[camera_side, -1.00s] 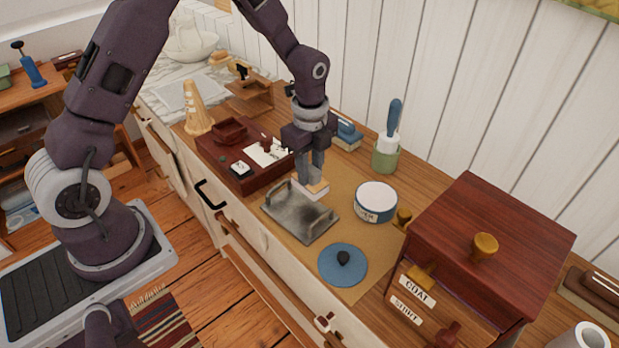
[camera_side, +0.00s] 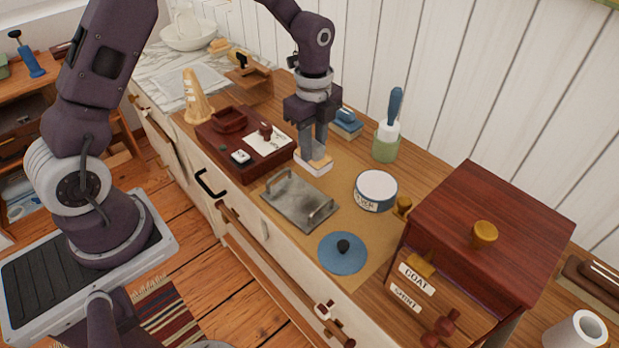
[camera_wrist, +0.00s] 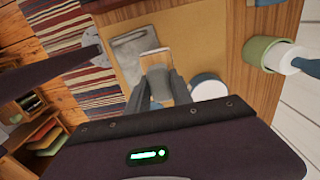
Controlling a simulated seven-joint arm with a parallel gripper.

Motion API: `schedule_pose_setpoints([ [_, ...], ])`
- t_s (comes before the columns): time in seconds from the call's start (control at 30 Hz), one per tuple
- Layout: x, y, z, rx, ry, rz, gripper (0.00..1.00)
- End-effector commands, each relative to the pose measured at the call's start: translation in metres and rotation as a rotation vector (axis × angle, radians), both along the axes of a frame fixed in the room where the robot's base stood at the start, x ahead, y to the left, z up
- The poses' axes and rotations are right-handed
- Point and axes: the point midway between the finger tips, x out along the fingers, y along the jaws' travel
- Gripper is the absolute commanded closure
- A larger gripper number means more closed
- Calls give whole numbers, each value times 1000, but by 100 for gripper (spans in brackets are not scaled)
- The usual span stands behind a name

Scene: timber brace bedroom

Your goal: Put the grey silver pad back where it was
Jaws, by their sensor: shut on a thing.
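My gripper (camera_side: 315,149) is shut on a small pad (camera_side: 313,166) with a pale wooden top and a light grey-white underside, which I take to be the grey silver pad. It is behind the far edge of a worn metal tray with two handles (camera_side: 291,204), over the tan mat (camera_side: 330,205). I cannot tell if the pad touches the mat. In the wrist view the pad's wooden back (camera_wrist: 152,57) shows between the fingers (camera_wrist: 161,82), overlapping the tray's edge (camera_wrist: 128,45) in the picture. A similar blue pad with a wooden part (camera_side: 346,124) lies near the wall.
A white-topped labelled tin (camera_side: 376,188) and a blue lid with a black knob (camera_side: 343,252) are right of the tray. A green holder with a blue-handled brush (camera_side: 386,140) stands by the wall. A dark red stamp box (camera_side: 250,160) is left, a labelled wooden cabinet (camera_side: 480,230) right.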

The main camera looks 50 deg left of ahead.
Motion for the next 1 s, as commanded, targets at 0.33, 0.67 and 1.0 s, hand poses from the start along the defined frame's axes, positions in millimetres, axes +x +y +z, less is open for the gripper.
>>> schedule_pose_setpoints([
  [0.33,92,13,6,0,-1,-1,100],
  [0.67,100,15,-49,-1,4,0,100],
  [1.0,101,15,-93,0,0,-1,100],
])
